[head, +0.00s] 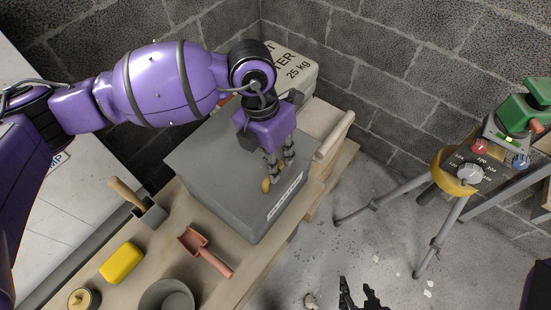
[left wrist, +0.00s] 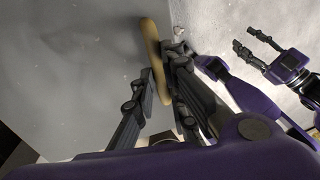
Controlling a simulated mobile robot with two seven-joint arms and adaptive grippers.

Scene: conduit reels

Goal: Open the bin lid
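The grey bin (head: 215,160) stands on the wooden bench with its lid down. A yellow-tan bar handle (head: 266,186) sits on the lid near its labelled front side; it shows as a long bar in the left wrist view (left wrist: 150,40). My left gripper (head: 281,173) is down at the lid, its fingers on either side of the handle and apparently closed on it; the fingers partly hide the handle. It also shows in the left wrist view (left wrist: 158,68). My right gripper (head: 360,296) is open and empty, low over the floor, apart from the bin.
A trowel (head: 150,212), a yellow sponge-like block (head: 121,263), a reddish scoop (head: 207,250) and a grey bowl (head: 166,298) lie on the bench left of the bin. A labelled 25 kg sack or box (head: 297,75) stands behind. A tripod (head: 455,170) stands right; floor between is mostly clear.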

